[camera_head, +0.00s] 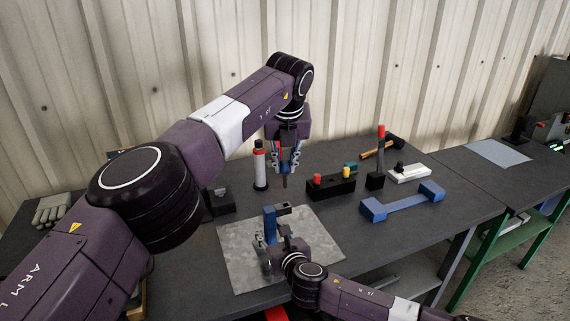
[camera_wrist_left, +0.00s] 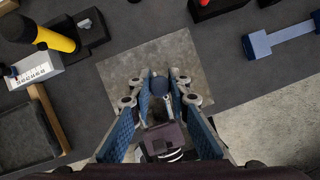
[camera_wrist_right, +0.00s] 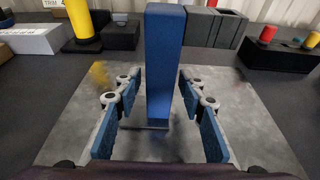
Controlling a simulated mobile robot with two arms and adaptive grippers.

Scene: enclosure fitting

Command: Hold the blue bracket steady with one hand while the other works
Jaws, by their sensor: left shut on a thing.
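The blue bracket (camera_head: 270,226) stands upright on a grey metal plate (camera_head: 322,240), with a darker arm at its top reaching right. In the right wrist view its tall blue post (camera_wrist_right: 165,60) rises between the fingers of my right gripper (camera_wrist_right: 163,108), with a gap on both sides. This gripper is open and low beside the bracket in the head view (camera_head: 272,258). My left gripper (camera_head: 286,160) is above the table behind the bracket, shut on a dark-blue-handled tool (camera_wrist_left: 160,86) whose dark tip points down. Its fingers hide most of the tool.
A red-and-white bottle (camera_head: 260,168) and a black block with red and yellow knobs (camera_head: 342,188) stand behind the plate. A long blue handle (camera_head: 405,203) lies at right, near a white box (camera_head: 408,173) and a red-topped post (camera_head: 380,150). Gloves (camera_head: 52,210) lie far left.

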